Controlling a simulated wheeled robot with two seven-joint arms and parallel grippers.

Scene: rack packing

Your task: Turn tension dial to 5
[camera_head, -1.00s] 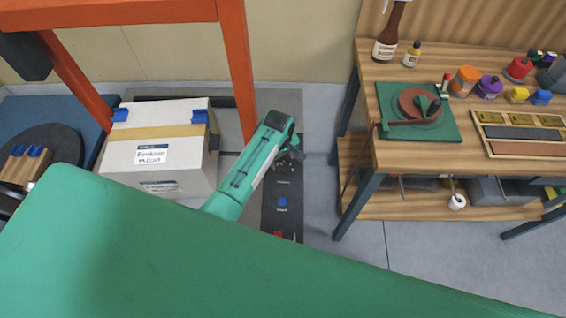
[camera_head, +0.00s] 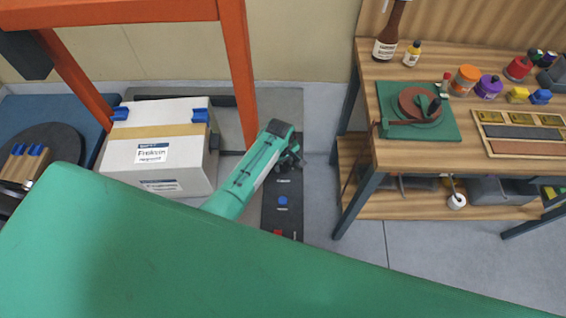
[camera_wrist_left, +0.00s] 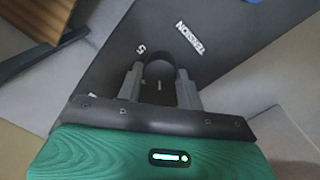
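The dark control panel (camera_head: 270,218) stands beside the carton in the head view. The tension dial (camera_wrist_left: 159,68) is a dark round knob on this panel in the left wrist view. The white word TENSION (camera_wrist_left: 192,39) and a number 5 (camera_wrist_left: 140,50) are printed near it. My left gripper (camera_head: 293,157) is over the far part of the panel. In the left wrist view, the fingers of the left gripper (camera_wrist_left: 160,75) stand on either side of the dial. I cannot tell whether they press on it. The dial's pointer is not clear. My right gripper is out of view.
A blue button (camera_head: 283,201) and a red button (camera_head: 278,233) are on the panel. A white carton (camera_head: 183,165) and an orange frame (camera_head: 238,70) stand to its left. A wooden workbench (camera_head: 400,160) with tools and jars stands to the right. Grey floor lies between.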

